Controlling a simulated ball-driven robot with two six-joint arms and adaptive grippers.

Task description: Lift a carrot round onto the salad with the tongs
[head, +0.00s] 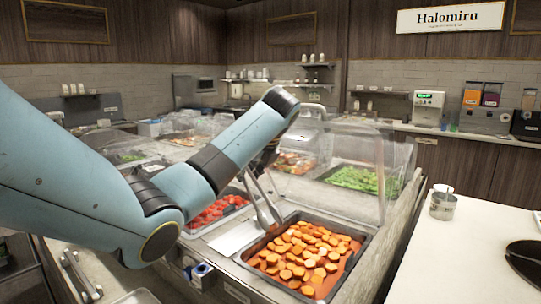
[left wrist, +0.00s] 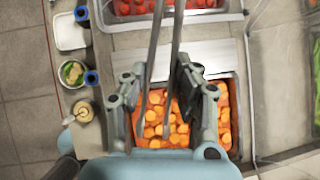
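My left gripper (left wrist: 161,75) is closed around the metal tongs (left wrist: 157,50), with one finger on each side of their two arms. In the head view the tongs (head: 264,200) hang down from the gripper, their tips at the left edge of the carrot tray (head: 357,240). The tips are apart, and no carrot round shows between them. Orange carrot rounds (head: 303,252) fill the tray; several also show beneath the gripper in the left wrist view (left wrist: 180,130). The salad (left wrist: 72,73), green in a small pale bowl, stands left of the tray in the left wrist view. My right gripper is out of view.
A tomato tray (head: 213,212) lies beyond a bare metal strip (head: 232,238). Clear guards (head: 350,150) stand behind the trays. The white counter (head: 465,250) is at right.

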